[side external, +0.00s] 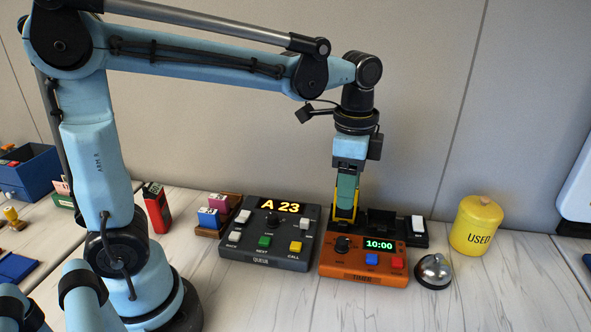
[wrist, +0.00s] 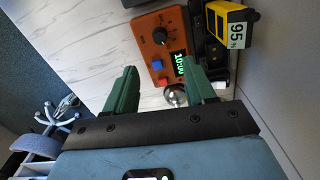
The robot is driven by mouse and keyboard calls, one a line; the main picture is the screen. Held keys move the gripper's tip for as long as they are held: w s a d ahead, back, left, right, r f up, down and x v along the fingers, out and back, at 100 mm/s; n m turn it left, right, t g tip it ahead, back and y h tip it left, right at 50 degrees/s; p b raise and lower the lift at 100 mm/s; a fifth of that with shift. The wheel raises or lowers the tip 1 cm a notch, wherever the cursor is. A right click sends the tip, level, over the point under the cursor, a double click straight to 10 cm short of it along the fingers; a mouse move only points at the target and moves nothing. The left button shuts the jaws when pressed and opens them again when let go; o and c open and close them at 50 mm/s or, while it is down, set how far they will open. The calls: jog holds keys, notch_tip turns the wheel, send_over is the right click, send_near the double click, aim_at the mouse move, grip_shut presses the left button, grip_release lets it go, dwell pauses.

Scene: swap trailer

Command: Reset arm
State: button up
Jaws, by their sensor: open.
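My gripper (side external: 347,205) points down above the back edge of the orange timer box in the side view. Its two green fingers stand apart in the wrist view (wrist: 162,78), with nothing held between them. A yellow and black item with a "95" label (wrist: 231,27) stands beyond the right finger in the wrist view. In the side view its yellow edges (side external: 356,203) show around my fingers, which hide most of it. I cannot tell from that view how close they are.
The orange timer (side external: 365,277) reads 10:00, beside a grey queue box (side external: 262,262) reading A 23. A silver bell (side external: 433,272) and a yellow "USED" pot (side external: 476,225) stand right. A dark rack (side external: 415,236) lies behind the timer. A wall closes the back.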

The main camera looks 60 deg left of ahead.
jog(key=s+a+f+n+t, duration=0.2)
jog(key=s+a+n+t, duration=0.3)
jog(key=n, duration=0.5)
jog(key=shift+s+f+t, duration=0.3)
jog(key=shift+s+t, duration=0.7)
jog(key=shift+t, duration=0.1)
jog(key=shift+c, duration=0.5)
